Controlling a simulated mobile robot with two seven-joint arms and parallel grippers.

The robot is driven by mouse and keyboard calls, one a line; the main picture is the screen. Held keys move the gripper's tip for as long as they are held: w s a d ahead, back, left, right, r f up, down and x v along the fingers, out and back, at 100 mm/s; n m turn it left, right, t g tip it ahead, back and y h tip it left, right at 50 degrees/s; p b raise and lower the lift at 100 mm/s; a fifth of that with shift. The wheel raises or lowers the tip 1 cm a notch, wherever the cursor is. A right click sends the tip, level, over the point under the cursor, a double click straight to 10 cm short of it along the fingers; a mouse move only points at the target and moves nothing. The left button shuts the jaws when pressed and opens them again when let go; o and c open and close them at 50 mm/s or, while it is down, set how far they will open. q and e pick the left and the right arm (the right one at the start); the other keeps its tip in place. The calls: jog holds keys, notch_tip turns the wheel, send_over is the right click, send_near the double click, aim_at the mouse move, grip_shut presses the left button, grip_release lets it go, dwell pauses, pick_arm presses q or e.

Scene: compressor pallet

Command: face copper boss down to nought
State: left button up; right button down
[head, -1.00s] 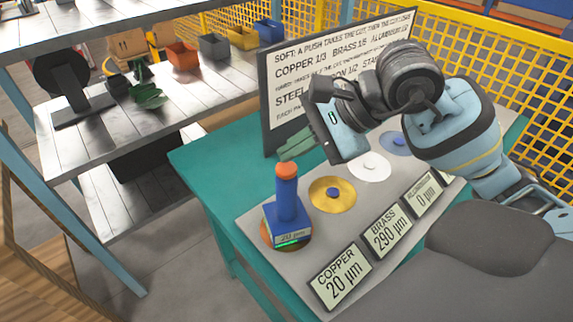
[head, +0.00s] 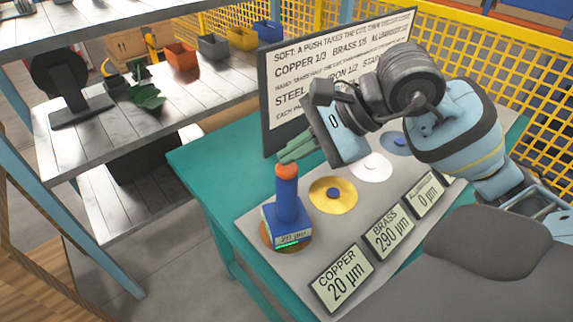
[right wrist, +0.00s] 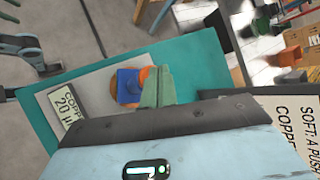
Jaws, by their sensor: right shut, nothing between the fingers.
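The blue facing tool (head: 287,215) stands upright on the copper boss (head: 268,238), covering most of it; only an orange-brown rim shows. The tool has an orange knob (head: 286,171) on top and a small display whose figure is hard to read. My right gripper (head: 290,157), with green fingers, is shut and empty, just above or behind the knob; contact cannot be told. In the right wrist view its fingers (right wrist: 158,88) overlap the orange knob beside the blue tool (right wrist: 129,86). The copper sign (head: 343,278) reads 20 µm. My left gripper is out of view.
The brass disc (head: 333,194), a white disc (head: 371,166) and a blue-grey disc (head: 398,144) lie along the grey plate. The brass sign (head: 391,230) reads 290 µm, the aluminium sign (head: 428,191) 0 µm. A lettered board (head: 285,95) stands behind. Shelves are at left.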

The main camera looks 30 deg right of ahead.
aim_at(294, 167)
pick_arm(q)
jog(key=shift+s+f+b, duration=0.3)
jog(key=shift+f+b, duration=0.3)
pick_arm(e)
jog(key=shift+f, duration=0.7)
dwell(0.5)
jog(key=shift+r, duration=0.15)
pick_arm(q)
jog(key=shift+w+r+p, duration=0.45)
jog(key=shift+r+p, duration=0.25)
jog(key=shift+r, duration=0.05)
pick_arm(e)
jog(key=shift+r, duration=1)
jog(key=shift+r+p, duration=1.6)
jog(key=shift+r, duration=1)
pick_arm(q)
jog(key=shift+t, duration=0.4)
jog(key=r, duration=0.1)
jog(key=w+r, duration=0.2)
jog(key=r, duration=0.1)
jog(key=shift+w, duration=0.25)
pick_arm(e)
jog(key=shift+f, duration=0.1)
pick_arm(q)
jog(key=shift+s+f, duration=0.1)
